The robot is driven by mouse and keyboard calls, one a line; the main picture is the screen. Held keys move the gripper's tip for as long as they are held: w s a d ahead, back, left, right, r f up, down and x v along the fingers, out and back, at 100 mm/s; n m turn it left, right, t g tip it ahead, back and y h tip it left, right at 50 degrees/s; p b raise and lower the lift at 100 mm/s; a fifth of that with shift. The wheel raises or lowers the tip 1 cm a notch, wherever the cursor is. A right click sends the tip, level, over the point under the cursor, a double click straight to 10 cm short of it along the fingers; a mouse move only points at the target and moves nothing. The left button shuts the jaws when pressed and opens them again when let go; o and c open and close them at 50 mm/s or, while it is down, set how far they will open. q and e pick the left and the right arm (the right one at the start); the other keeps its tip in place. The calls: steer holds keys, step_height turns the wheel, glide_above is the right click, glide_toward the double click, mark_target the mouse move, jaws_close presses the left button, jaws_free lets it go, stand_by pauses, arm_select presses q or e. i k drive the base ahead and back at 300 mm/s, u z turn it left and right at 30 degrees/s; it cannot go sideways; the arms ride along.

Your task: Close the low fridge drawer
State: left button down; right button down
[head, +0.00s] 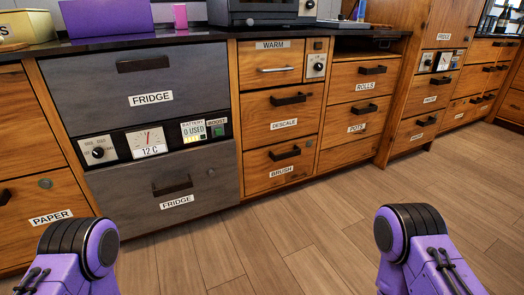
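The low fridge drawer (140,203) is the grey front below the gauge panel (150,143), left of the middle. It has a dark bar handle (172,187), a FRIDGE label and a small round lock. Its front looks about level with the cabinet around it, with no inside showing; I cannot tell if a small gap is there. The upper fridge drawer (100,95) is grey and looks shut. Purple links of my two arms show at the bottom left and bottom right, apart from the drawers. Neither gripper is in view.
Wooden drawers stand on both sides, with the PAPER drawer (40,205) at left and the BRUSH drawer (265,167) at right. The dark counter (180,40) holds boxes and an oven-like appliance (262,10). The plank floor (260,235) in front is clear.

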mark_target(142, 195)
steer(key=z, duration=0.3)
steer(key=i, duration=0.9)
steer(key=u, duration=1.5)
